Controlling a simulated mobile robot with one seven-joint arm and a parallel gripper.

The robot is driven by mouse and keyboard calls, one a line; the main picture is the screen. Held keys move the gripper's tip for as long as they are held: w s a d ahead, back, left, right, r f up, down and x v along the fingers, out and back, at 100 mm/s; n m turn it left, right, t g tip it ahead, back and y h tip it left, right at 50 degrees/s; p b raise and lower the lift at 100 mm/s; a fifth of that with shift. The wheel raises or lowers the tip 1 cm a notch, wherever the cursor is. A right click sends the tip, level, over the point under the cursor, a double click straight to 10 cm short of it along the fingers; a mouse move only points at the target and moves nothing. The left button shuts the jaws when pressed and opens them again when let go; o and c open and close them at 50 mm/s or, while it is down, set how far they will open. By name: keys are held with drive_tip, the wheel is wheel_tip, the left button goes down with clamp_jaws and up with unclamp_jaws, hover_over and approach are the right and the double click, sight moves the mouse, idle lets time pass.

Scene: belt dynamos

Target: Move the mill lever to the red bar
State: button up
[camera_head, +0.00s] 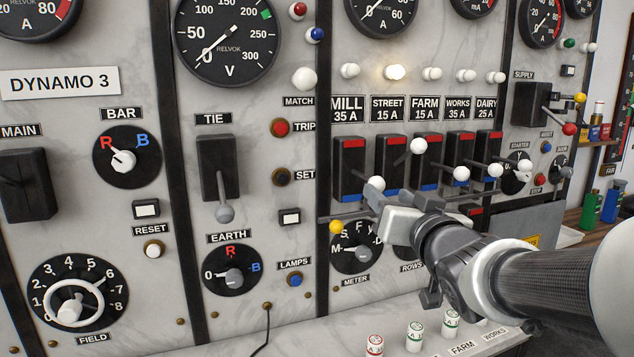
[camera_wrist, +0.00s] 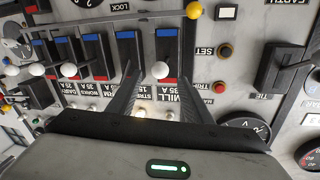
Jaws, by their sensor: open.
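The mill switch (camera_head: 349,165) is a dark block with a red bar (camera_head: 349,141) at its top end and a blue bar at its lower end. Its lever ends in a white knob (camera_head: 376,184), which sits low, toward the blue end. In the wrist view, which is upside down, the mill knob (camera_wrist: 160,69) shows between the two dark fingers, with the MILL label (camera_wrist: 186,98) below. My gripper (camera_wrist: 158,78) is open, with one finger on each side of the knob. In the head view my gripper (camera_head: 370,203) is just below the knob and partly covers the switch's lower end.
Similar levers stand close to the right; the street knob (camera_head: 418,146) is raised, while the farm knob (camera_head: 461,173) and others are lower. A yellow knob (camera_head: 336,227) sits low left of my gripper. The meter dial (camera_head: 354,253) is below.

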sight(380, 186)
drive_tip(key=w, duration=0.5)
drive_tip(key=w+a, duration=0.1)
drive_tip(key=w, duration=0.1)
drive_tip(key=shift+w, duration=0.3)
drive_tip(key=shift+r, duration=0.1)
clamp_jaws()
